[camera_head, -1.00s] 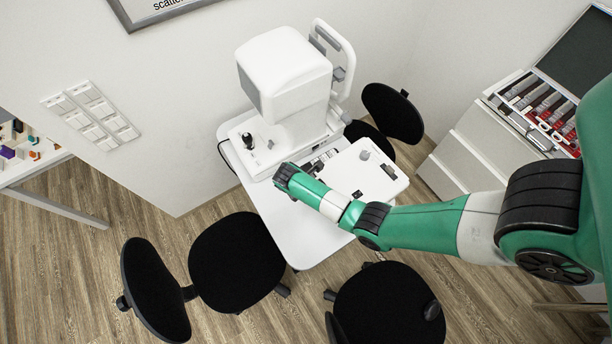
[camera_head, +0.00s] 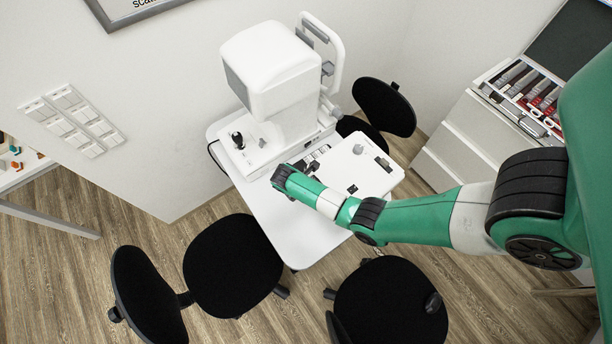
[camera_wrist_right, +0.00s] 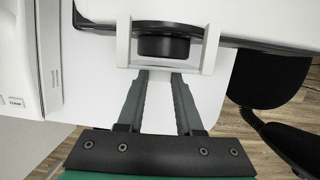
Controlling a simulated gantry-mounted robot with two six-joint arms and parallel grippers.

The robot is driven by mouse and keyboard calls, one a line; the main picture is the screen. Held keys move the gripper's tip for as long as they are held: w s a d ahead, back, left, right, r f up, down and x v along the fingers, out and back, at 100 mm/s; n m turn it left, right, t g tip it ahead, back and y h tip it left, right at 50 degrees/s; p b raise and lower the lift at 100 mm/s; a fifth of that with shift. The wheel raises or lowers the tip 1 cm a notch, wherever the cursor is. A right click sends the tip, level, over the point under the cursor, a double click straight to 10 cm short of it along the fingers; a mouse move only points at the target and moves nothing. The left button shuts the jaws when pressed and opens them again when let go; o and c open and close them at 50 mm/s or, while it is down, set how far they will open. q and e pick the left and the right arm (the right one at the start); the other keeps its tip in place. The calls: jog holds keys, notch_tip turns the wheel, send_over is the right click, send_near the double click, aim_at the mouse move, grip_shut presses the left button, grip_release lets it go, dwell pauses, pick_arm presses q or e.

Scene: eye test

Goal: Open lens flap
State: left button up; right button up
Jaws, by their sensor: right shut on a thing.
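A white machine (camera_head: 270,70) with a boxy head stands on the white table (camera_head: 290,225) in the head view. A white flat unit (camera_head: 372,180) is beside it. My right arm reaches in from the right, and its wrist covers my right gripper there. I cannot tell which part is the lens flap. My left gripper is out of view.
Black chairs stand before the table (camera_head: 232,265) (camera_head: 390,305) and behind it (camera_head: 385,107). A white drawer unit (camera_head: 455,145) with an open case of tools is at the right. A joystick (camera_head: 238,140) sits on the machine's base. The table's front left part is bare.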

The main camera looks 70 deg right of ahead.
jog(key=shift+w+a+r, duration=0.1)
jog(key=shift+w+a+r+b, duration=0.25)
jog(key=shift+a+r+b, duration=0.05)
jog(key=shift+a+r, duration=0.15)
jog(key=shift+w, duration=0.1)
dwell(0.4)
jog(key=shift+w+a+r, duration=0.25)
jog(key=shift+a+r, duration=0.2)
jog(key=shift+r, duration=0.25)
jog(key=shift+w+a+r, duration=0.25)
jog(key=shift+a+r, duration=0.15)
jog(key=shift+r, duration=0.35)
